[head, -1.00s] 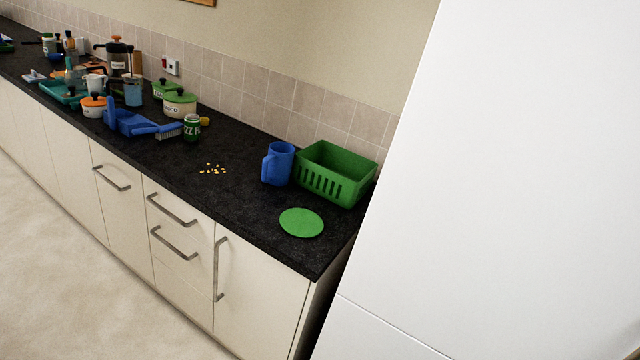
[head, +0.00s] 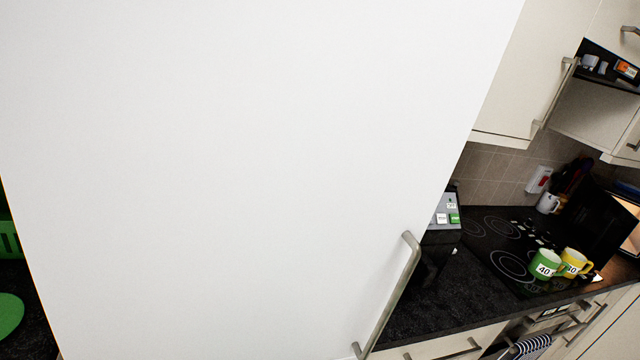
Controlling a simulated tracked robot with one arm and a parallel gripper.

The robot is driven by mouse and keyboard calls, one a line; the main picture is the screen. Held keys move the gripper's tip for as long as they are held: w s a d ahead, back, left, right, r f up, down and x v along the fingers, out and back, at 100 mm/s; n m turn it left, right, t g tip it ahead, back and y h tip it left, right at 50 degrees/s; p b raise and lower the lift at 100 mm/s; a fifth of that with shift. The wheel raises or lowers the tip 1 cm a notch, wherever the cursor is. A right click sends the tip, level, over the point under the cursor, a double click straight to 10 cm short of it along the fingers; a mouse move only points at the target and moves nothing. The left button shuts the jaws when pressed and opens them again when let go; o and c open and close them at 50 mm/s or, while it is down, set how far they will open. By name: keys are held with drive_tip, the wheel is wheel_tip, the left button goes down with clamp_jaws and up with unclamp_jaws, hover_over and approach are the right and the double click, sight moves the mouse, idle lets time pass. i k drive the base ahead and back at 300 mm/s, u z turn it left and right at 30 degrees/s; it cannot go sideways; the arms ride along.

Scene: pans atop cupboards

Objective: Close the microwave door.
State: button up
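At the right edge of the head view, a dark upright panel (head: 600,222) stands on the counter beyond the hob. It looks like the open microwave door, seen at a slant. Beside it a warm-lit opening (head: 629,204) shows at the picture edge, which may be the microwave's inside. Most of that appliance is cut off by the frame, so I cannot tell the door's exact angle. My gripper is not in view.
A tall white cabinet or fridge front (head: 230,170) with a long handle (head: 392,290) fills the left and middle. On the right are a black hob (head: 500,235), a green mug (head: 545,263), a yellow mug (head: 574,262) and wall cupboards (head: 515,85).

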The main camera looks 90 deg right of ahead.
sight(603, 225)
drive_tip(key=z, duration=1.35)
drive_tip(key=i, duration=0.1)
drive_tip(key=z, duration=2.75)
drive_tip(key=i, duration=1)
drive_tip(key=u, duration=0.1)
drive_tip(key=k, duration=0.6)
drive_tip(key=z, duration=0.3)
drive_tip(key=i, duration=1.15)
drive_tip(key=z, duration=0.15)
